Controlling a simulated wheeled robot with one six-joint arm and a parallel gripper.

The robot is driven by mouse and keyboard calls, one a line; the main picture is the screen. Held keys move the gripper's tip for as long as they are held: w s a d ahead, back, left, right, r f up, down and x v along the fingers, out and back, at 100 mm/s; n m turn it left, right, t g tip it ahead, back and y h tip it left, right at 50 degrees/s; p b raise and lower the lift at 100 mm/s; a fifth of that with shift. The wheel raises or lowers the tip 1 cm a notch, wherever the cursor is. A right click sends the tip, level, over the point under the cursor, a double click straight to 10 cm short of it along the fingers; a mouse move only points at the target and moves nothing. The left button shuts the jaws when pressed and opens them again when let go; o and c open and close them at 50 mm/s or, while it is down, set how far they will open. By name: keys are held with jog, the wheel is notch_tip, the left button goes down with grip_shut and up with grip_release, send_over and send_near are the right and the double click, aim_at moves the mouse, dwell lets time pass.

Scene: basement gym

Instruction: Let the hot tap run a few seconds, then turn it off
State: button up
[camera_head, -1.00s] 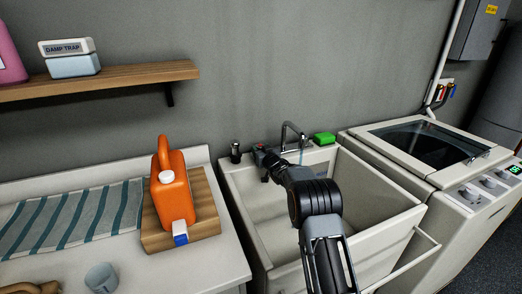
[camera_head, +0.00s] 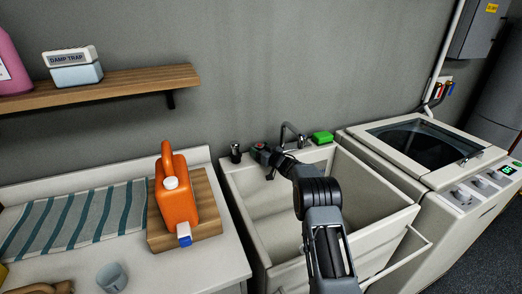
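A metal tap spout (camera_head: 287,129) arches over the back rim of the white laundry sink (camera_head: 250,222). My gripper (camera_head: 262,158) is at the back rim, just left of the spout. A small red spot (camera_head: 261,147) shows at its fingers, where the hot tap's handle may be. The fingers largely hide whatever is there, so I cannot tell whether they grip it. No water stream is visible below the spout now, though my arm covers part of that area.
A green sponge (camera_head: 322,137) and a dark bottle (camera_head: 236,152) stand on the sink's back rim. An orange jug (camera_head: 176,195) on a wooden board is on the left counter. A washing machine (camera_head: 440,165) stands right of the sink.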

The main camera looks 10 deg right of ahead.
jog(key=shift+o, duration=0.3)
jog(key=shift+f, duration=0.1)
jog(key=shift+s+d, duration=0.15)
jog(key=shift+s, duration=0.05)
jog(key=b+v, duration=0.1)
jog(key=v, duration=1.2)
jog(key=shift+s, duration=0.15)
jog(key=shift+d, duration=0.1)
